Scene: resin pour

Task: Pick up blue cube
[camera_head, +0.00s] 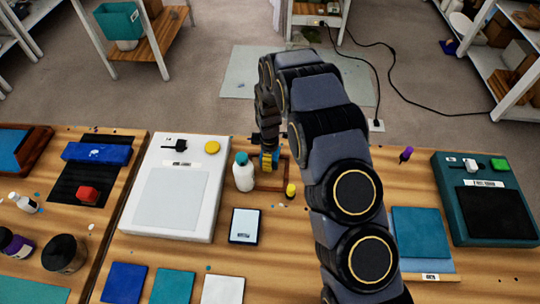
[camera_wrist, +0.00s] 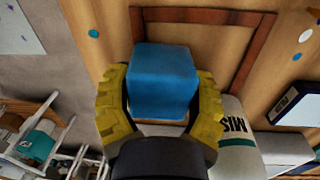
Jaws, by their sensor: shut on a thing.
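The blue cube (camera_wrist: 165,78) sits between the yellow-padded fingers of my gripper (camera_wrist: 163,108) in the wrist view. The pads press on its two sides, and my gripper is shut on it. In the head view my gripper (camera_head: 269,159) points down at a small wooden frame (camera_head: 284,182), just right of a white bottle with a teal cap (camera_head: 244,174). Only a sliver of the cube shows there, the rest hidden by the gripper. The frame also shows behind the cube in the wrist view (camera_wrist: 255,52). I cannot tell whether the cube is clear of the table.
A white scale (camera_head: 150,216) lies to the left and a dark teal scale (camera_head: 462,232) to the far right. A framed card (camera_head: 245,226) lies in front. Colored tiles line the front.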

